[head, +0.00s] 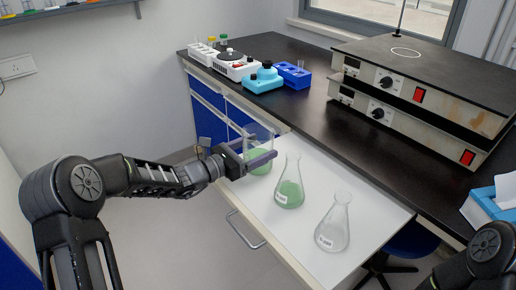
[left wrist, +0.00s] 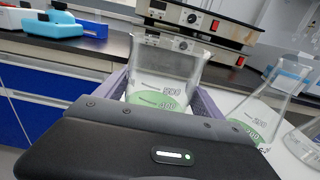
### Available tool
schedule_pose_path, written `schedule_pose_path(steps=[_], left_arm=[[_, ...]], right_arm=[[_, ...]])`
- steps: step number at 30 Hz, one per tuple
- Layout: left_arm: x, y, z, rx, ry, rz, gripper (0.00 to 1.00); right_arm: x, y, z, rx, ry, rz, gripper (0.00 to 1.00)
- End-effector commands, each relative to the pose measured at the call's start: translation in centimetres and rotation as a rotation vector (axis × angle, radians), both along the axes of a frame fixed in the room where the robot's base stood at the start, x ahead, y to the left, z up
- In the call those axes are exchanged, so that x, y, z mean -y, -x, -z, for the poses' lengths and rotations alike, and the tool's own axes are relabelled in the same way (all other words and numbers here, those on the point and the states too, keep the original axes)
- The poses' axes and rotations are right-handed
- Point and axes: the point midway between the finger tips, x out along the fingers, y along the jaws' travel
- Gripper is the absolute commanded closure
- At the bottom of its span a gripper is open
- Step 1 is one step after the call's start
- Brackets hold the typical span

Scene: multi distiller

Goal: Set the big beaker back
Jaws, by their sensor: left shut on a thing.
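The big beaker (head: 258,136) is clear glass with green liquid in its lower part. It is at the left side of the white pull-out surface (head: 350,255), upright. My left gripper (head: 262,158) is shut on it, with one finger on each side. In the left wrist view the beaker (left wrist: 165,75) stands between the fingers with its volume marks facing the camera. Its base is hidden there by the gripper body, and I cannot tell whether it touches the surface. My right gripper is not in view; only part of my right arm shows at the lower right.
A flask with green liquid (head: 289,190) and a clear flask (head: 333,228) stand right of the beaker. Behind, the black bench holds a blue device (head: 263,80), a blue rack (head: 293,74) and stacked hotplates (head: 425,95). A blue-white box (head: 490,208) is at the right.

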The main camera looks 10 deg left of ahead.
Motion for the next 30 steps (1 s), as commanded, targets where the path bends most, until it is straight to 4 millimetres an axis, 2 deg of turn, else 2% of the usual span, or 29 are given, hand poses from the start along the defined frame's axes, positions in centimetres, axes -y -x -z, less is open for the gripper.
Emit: schedule_pose_path(steps=[5,6,14,24,30], left_arm=[[0.0,0.0,0.2,0.003,0.001,0.001,0.91],[0.0,0.0,0.3,0.000,0.000,0.000,0.20],[0.0,0.0,0.3,0.000,0.000,0.000,0.00],[0.0,0.0,-0.3,0.000,0.000,0.000,0.00],[-1.6,1.8,0.0,-0.001,-0.001,-0.003,0.00]], right_arm=[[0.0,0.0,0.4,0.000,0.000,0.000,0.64],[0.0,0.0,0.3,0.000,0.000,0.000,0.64],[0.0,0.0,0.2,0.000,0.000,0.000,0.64],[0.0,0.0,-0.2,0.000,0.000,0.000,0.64],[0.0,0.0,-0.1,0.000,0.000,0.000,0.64]])
